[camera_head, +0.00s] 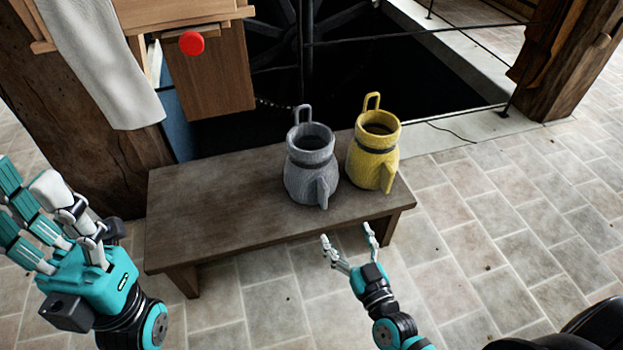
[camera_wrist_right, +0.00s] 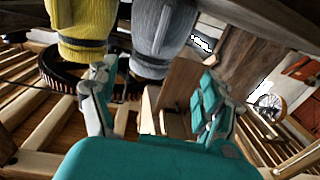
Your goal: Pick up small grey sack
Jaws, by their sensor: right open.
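The small grey sack (camera_head: 308,172) stands upright on the dark wooden bench (camera_head: 215,215), with a loop at its top and a flap-like part on its front. It also shows, partly cut off, at the top of the right wrist view (camera_wrist_right: 160,32). My right gripper (camera_head: 347,234) is open and empty in front of the bench's near edge, apart from the sack. In the right wrist view its fingers (camera_wrist_right: 155,80) are spread below the sack.
A similar yellow sack (camera_head: 373,155) stands close on the right of the grey one, near the bench's right end. The bench's left half is bare. A wooden post and box with a red knob (camera_head: 191,43) and a hanging white cloth (camera_head: 100,60) stand behind.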

